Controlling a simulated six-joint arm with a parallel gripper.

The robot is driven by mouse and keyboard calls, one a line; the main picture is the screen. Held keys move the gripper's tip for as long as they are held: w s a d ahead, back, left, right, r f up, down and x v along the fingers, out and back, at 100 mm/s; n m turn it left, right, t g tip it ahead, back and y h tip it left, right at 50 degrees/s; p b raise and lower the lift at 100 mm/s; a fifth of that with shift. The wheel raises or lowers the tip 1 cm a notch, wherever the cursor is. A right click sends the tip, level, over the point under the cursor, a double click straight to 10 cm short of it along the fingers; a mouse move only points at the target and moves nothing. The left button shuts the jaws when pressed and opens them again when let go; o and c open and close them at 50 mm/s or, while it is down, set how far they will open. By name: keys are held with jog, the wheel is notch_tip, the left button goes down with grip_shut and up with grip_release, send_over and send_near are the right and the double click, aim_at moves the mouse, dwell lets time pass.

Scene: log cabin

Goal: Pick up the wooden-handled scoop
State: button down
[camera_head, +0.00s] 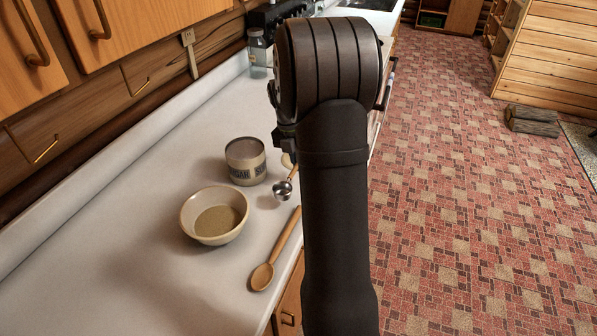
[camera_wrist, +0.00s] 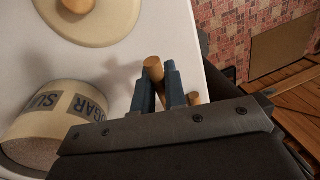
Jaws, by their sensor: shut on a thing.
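The wooden-handled scoop shows its round metal head (camera_head: 283,190) in the head view, just left of my arm and over the counter near its front edge. In the wrist view, its wooden handle (camera_wrist: 153,68) sits between the fingers of my gripper (camera_wrist: 159,82). The gripper is shut on the handle. In the head view, my arm hides the fingers and most of the handle. I cannot tell whether the scoop touches the counter.
A sugar canister (camera_head: 246,165), a bowl of brown contents (camera_head: 208,232) and a wooden spoon (camera_head: 276,252) are on the white counter. A round lid (camera_wrist: 120,22) with a knob lies nearby. A glass jar (camera_head: 257,52) stands farther back. The counter's left front is clear.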

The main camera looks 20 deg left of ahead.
jog(key=s+d+r, duration=0.1)
jog(key=d+r, duration=0.6)
jog(key=d, duration=0.4)
jog(key=shift+d+r, duration=0.2)
jog(key=shift+d, duration=0.15)
dwell(1.0)
